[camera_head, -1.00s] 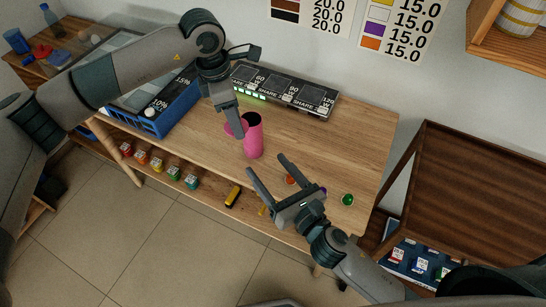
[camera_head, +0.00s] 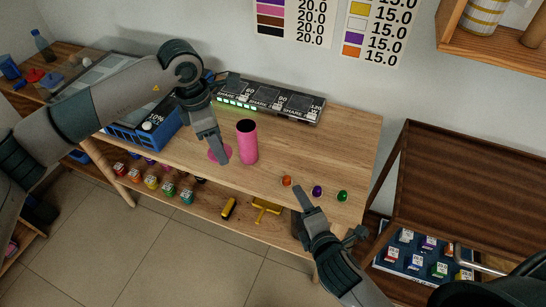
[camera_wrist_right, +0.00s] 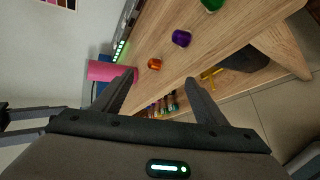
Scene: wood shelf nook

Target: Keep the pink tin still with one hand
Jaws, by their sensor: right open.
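The pink tin (camera_head: 247,143) stands upright on the wooden table, its dark open top showing. My left gripper (camera_head: 222,158) is just left of it, its fingers close together on a pink lid (camera_head: 219,152) low near the tabletop. Lid and tin look apart. My right gripper (camera_head: 306,198) is open and empty at the table's front edge, to the right of the tin and clear of it. In the right wrist view the tin (camera_wrist_right: 112,71) lies sideways in the picture, beyond the left-hand finger of my right gripper (camera_wrist_right: 162,84).
Orange (camera_head: 287,181), purple (camera_head: 317,191) and green (camera_head: 342,196) small items stand on the table right of the tin. A display rack (camera_head: 270,100) is behind it, a blue crate (camera_head: 145,135) to the left.

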